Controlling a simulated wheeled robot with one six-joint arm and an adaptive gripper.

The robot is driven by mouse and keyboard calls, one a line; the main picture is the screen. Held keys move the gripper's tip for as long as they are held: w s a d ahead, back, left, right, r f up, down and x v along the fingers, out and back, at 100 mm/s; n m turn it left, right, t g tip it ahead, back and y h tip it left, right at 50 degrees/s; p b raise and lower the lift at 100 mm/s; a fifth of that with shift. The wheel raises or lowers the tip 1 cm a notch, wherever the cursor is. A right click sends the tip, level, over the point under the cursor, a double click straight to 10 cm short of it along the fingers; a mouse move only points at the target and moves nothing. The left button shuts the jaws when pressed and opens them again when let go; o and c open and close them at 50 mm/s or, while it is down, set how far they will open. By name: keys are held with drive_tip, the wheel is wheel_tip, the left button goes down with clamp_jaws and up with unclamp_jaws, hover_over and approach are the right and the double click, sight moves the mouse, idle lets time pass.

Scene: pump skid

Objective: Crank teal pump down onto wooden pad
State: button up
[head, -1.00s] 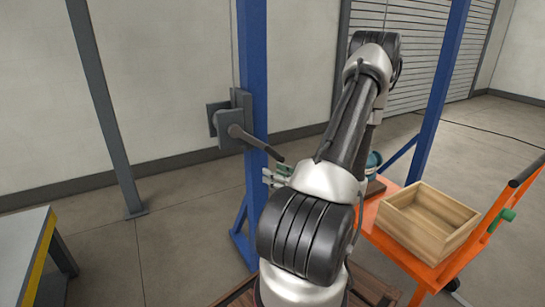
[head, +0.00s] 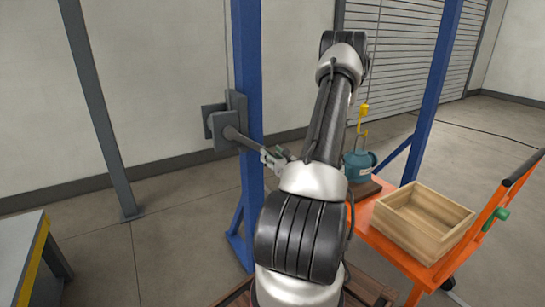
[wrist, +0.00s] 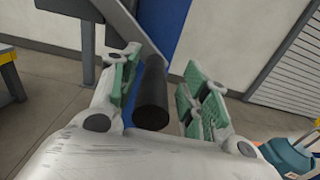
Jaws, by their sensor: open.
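A grey winch (head: 226,118) is fixed to the blue post, with its crank arm and dark handle (head: 241,139) pointing down and to the right. My gripper (head: 273,159) is at the handle's free end, partly hidden by my arm. In the wrist view, the black handle grip (wrist: 152,98) lies between the two open green-padded fingers (wrist: 162,68), not clamped. The teal pump (head: 357,170) hangs from a yellow hook (head: 363,120) over the wooden pad (head: 368,190). I cannot tell whether they touch. The pump also shows in the wrist view (wrist: 288,158).
The orange cart (head: 389,239) carries the pad and an open wooden crate (head: 422,232). Blue posts (head: 248,90) stand either side of the pump. A grey table (head: 22,250) is at lower left.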

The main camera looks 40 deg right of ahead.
drive_tip(key=shift+c, duration=0.5)
clamp_jaws()
drive_tip(key=shift+d, duration=0.2)
